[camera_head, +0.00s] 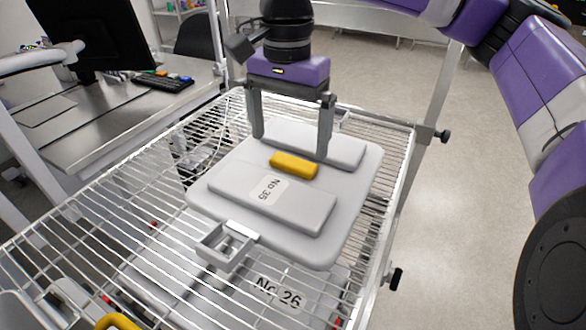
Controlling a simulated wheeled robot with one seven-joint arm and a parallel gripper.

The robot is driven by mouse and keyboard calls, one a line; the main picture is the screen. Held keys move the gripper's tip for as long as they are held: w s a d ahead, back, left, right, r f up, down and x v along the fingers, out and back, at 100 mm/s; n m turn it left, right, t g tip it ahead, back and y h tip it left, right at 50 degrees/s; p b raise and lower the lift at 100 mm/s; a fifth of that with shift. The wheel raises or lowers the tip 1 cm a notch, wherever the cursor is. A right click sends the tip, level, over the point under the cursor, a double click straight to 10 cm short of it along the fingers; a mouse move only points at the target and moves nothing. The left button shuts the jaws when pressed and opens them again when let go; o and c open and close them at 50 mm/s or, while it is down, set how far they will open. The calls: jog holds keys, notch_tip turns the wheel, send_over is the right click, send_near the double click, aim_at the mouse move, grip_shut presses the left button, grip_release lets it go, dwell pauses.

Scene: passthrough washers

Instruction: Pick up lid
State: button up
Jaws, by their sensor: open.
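The lid (344,209) is a pale grey plate with rounded corners, two raised blocks and a label "No 35". It lies over the top of the white wire basket. A yellow handle (294,165) sits at its middle, between the raised blocks. My gripper (291,150) is open, with one finger at the left and one at the right above the far part of the lid. The fingers stand apart near the yellow handle, slightly behind it in the picture. I cannot tell whether the fingertips touch the lid. Nothing is held.
The wire basket (120,195) surrounds the lid on several sides. A metal bracket (226,245) sticks out at the lid's near edge, and a second plate labelled "No 26" (278,291) lies below. A desk with a monitor (105,35) and keyboard (163,82) stands at left. Open floor lies right.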

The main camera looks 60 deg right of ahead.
aim_at(289, 166)
jog(key=shift+s+f+p, duration=0.1)
jog(key=shift+f+p, duration=0.55)
jog(key=shift+f, duration=2.15)
jog(key=shift+r, duration=0.1)
jog(key=c, duration=2)
